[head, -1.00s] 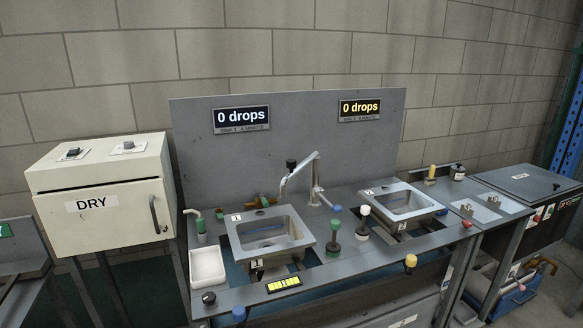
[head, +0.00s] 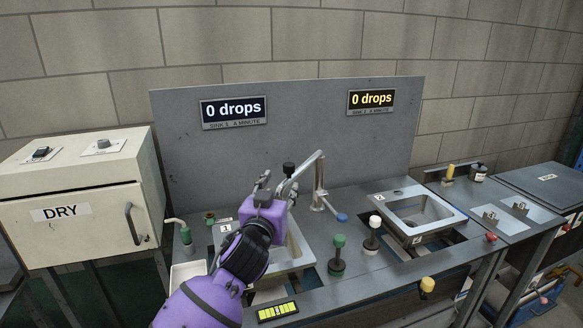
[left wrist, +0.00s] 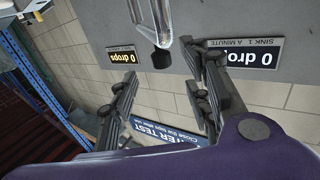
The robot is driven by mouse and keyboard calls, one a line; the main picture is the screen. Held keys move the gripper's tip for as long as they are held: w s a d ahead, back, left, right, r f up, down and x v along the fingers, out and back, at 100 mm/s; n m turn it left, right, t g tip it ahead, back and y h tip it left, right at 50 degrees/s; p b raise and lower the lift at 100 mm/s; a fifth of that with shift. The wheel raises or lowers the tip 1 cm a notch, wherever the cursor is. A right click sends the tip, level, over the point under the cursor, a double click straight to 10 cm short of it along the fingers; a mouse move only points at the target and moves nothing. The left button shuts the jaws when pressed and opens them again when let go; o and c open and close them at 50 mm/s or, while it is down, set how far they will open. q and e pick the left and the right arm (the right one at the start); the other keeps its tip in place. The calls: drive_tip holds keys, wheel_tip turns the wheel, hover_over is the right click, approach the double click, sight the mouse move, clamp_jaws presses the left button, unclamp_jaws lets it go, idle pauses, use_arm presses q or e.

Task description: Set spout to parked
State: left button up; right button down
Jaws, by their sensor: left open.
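The metal spout (head: 306,164) stands on a post between the two sinks, its arm reaching left over sink 1 (head: 295,254). A black knob (head: 288,168) sits near its outer end. My left gripper (head: 275,182) is open and empty beside this outer end, above sink 1, and hides part of the sink. In the left wrist view, the spout (left wrist: 163,20) and its black knob (left wrist: 161,58) show between and beyond the open fingers (left wrist: 172,78). Contact is not visible. My right gripper is not in view.
Sink 2 (head: 418,212) lies to the right. A backboard with two "0 drops" displays (head: 233,112) rises behind. A DRY cabinet (head: 85,205) stands left.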

sight(288, 174)
use_arm(q)
drive_tip(key=x, duration=0.4)
drive_tip(key=shift+w+r, duration=0.15)
drive_tip(key=x, duration=0.4)
drive_tip(key=shift+w+d+f, duration=0.1)
drive_tip(key=shift+w+f, duration=0.1)
drive_tip(key=shift+w, duration=0.15)
drive_tip(key=shift+b+x, duration=0.3)
drive_tip(key=shift+x, duration=0.5)
drive_tip(key=shift+r, duration=0.1)
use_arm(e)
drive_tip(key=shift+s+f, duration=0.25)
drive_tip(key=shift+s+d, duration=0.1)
use_arm(q)
drive_tip(key=c, duration=1.1)
clamp_jaws()
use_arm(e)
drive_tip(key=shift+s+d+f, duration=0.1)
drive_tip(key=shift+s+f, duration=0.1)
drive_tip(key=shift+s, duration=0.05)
